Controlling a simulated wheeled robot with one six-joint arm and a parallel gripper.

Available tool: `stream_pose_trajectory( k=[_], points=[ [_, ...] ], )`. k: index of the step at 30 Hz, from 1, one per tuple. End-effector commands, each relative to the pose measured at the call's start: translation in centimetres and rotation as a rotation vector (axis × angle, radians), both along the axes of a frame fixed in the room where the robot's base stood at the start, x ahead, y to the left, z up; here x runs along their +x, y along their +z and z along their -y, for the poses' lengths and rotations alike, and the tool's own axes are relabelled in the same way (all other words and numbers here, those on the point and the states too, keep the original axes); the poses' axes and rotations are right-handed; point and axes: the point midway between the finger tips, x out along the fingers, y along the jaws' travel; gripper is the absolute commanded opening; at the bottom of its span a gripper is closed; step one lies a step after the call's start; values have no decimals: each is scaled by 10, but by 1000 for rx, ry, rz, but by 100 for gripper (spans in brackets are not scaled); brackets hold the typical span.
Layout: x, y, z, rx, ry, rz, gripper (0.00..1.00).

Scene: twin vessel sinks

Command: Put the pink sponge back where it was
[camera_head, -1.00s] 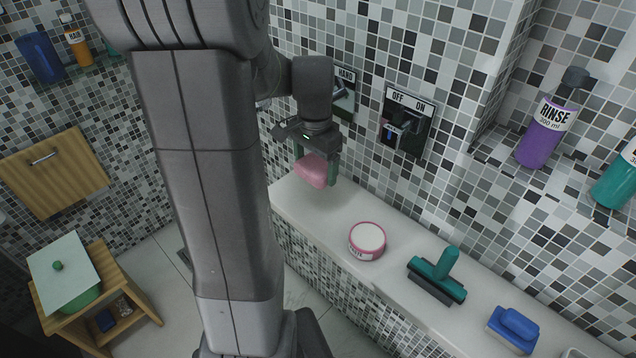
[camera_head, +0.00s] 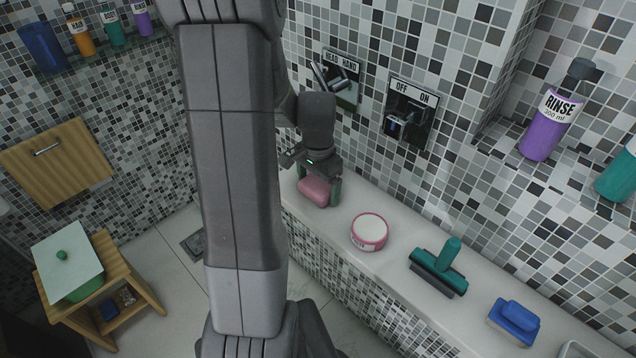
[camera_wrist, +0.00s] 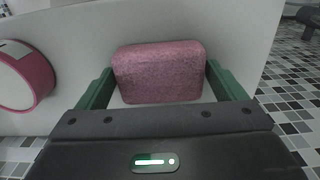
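The pink sponge (camera_head: 314,191) is between the two green fingers of my gripper (camera_head: 320,187), at the far left end of the white ledge (camera_head: 397,268). In the wrist view the sponge (camera_wrist: 160,72) spans the space between the fingertips of my gripper (camera_wrist: 158,88), with a finger against each side. It is low over the ledge; I cannot tell whether its underside touches the surface. My arm hides part of the room to the left of it.
A pink-rimmed round tub (camera_head: 369,232) stands on the ledge right of the sponge. Farther right are a green squeegee (camera_head: 439,266) and a blue sponge (camera_head: 515,319). The OFF/ON switch panel (camera_head: 411,112) and hand-shower lever panel (camera_head: 341,80) are on the wall behind.

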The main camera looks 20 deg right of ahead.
Motion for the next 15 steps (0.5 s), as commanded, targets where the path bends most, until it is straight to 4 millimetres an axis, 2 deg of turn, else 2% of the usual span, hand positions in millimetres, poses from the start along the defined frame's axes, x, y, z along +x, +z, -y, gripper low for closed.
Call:
stream_pose_trajectory(
  k=[10, 15],
  points=[
    [0, 5, 0, -1, 0, 1, 100],
    [1, 29, 0, -3, 0, 4, 100]
  ],
)
